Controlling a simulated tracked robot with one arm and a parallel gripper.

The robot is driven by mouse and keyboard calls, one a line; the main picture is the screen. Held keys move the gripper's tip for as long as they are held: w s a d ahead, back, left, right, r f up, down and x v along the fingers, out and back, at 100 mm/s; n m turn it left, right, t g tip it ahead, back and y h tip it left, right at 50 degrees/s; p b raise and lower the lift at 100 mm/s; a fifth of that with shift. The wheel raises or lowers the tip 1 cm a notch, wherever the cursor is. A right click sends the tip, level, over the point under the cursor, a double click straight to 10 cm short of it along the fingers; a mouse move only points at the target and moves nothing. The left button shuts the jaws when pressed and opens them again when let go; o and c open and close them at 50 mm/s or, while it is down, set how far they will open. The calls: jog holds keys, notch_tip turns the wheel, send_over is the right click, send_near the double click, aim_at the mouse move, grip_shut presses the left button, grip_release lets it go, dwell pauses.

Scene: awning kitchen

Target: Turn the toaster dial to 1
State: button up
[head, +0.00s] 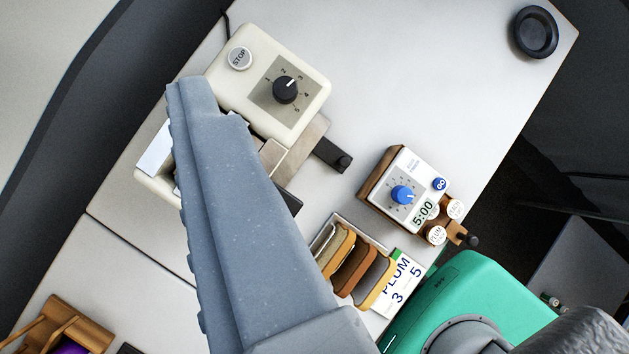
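The toaster is a cream-coloured body (315,88) at the upper middle, tilted in the picture. Its black dial (284,91) sits on a grey panel marked 1 to 5, and the white pointer aims at about 3. A round STOP button (239,58) is left of the dial. My gripper (191,92) is a long grey shape reaching up from the bottom, its tip just left of the toaster's panel end. It covers the middle of the toaster. Only one finger outline shows, so I cannot tell its opening. No contact with the dial shows.
A timer (424,165) with a blue knob and a 5:00 display stands at right. Bread slices (355,270) stand in a rack beside a PLUM card (400,285). A black round dish (535,32) is at the top right. The white counter (430,70) between is clear.

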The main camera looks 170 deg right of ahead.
aim_at(284, 89)
jog(key=d+f+m+g, duration=0.2)
jog(key=d+f, duration=0.1)
jog(key=f, duration=0.6)
jog(key=w+d+f+m+g+b, duration=0.1)
jog(key=d+f+m+g, duration=0.1)
jog(key=f, duration=0.8)
jog(key=d+f+m+g+h, duration=0.1)
jog(key=d+f, duration=0.4)
jog(key=f, duration=0.5)
jog(key=shift+w+d+f+m+g, duration=0.15)
jog(key=shift+w+m+g, duration=0.25)
jog(key=shift+m+g, duration=0.5)
jog(key=shift+c, duration=0.3)
